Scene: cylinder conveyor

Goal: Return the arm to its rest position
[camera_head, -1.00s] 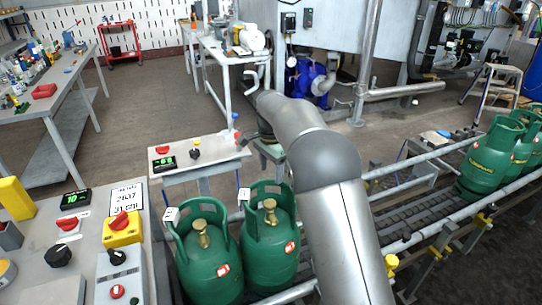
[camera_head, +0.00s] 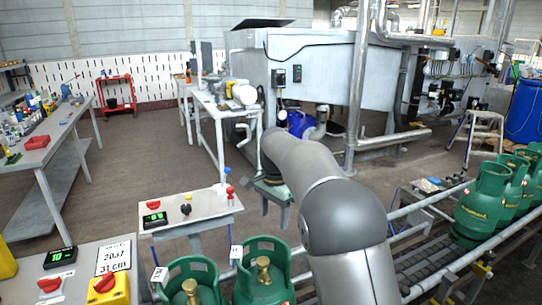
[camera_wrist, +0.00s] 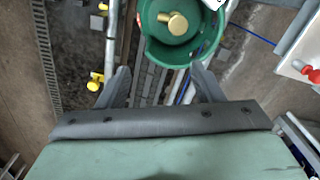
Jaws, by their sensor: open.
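My grey arm (camera_head: 335,215) reaches from the bottom of the head view up and away over the conveyor area. In the wrist view my gripper (camera_wrist: 160,82) has its two dark fingers spread wide apart, with nothing between their tips. A green gas cylinder with a brass valve (camera_wrist: 172,22) is below and just ahead of the fingers, apart from them as far as I can tell. In the head view, two green cylinders (camera_head: 263,275) (camera_head: 190,285) stand at the bottom, left of the arm, their lower parts cut off.
More green cylinders (camera_head: 484,205) stand on the conveyor (camera_head: 440,262) at the right. A control panel with a red button (camera_head: 190,210) stands left of the arm. A grey machine (camera_head: 320,75) and pipes are behind. Open floor (camera_head: 130,165) lies at the left.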

